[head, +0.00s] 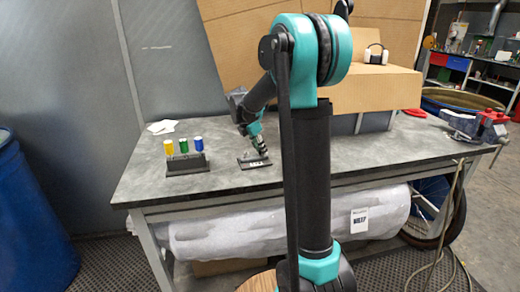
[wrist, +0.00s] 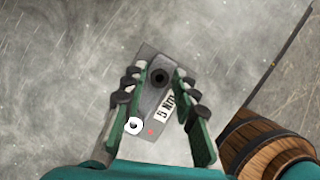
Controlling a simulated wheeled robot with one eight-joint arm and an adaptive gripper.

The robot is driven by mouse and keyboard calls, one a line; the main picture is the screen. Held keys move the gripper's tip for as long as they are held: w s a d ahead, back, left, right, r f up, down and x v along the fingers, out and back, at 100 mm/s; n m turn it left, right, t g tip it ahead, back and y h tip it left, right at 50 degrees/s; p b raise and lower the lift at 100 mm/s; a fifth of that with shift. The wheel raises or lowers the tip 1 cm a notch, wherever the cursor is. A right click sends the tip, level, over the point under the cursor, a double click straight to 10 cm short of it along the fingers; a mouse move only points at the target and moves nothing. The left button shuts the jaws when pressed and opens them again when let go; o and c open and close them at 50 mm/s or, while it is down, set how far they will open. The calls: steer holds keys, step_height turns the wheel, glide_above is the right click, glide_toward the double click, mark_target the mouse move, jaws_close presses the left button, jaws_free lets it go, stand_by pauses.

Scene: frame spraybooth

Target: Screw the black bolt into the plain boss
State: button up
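In the wrist view a small grey block (wrist: 150,52) lies below my gripper (wrist: 156,76). A round black piece with a dark centre, which looks like the black bolt's head (wrist: 158,77), is on its upper part. Any plain boss under it is hidden. A second boss with a white ring (wrist: 134,125) sits at the block's lower left, beside a red dot and a "5 N·m" label. My gripper's fingers are apart, one on each side of the black piece, with a gap to each. In the head view the block (head: 246,164) lies on the bench under my gripper (head: 261,150).
A dark rack (head: 187,168) holding yellow, green and blue pieces stands left of the block on the grey bench (head: 140,180). White papers lie behind it.

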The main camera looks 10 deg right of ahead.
steer(key=n, duration=0.2)
steer(key=n+t+y, duration=0.1)
steer(key=n, duration=0.2)
steer(key=shift+s+d+t, duration=0.1)
steer(key=shift+s+t, duration=0.05)
steer(key=shift+t, duration=0.15)
steer(key=shift+d+n+t+y, duration=0.15)
steer(key=shift+n+y, duration=0.35)
steer(key=shift+n, duration=0.85)
steer(key=shift+a+n+t+y, duration=0.1)
steer(key=shift+n+t+y, duration=0.3)
steer(key=shift+n, duration=0.95)
jaws_close()
steer(key=shift+o, duration=1.7)
jaws_free()
steer(key=shift+r, duration=0.1)
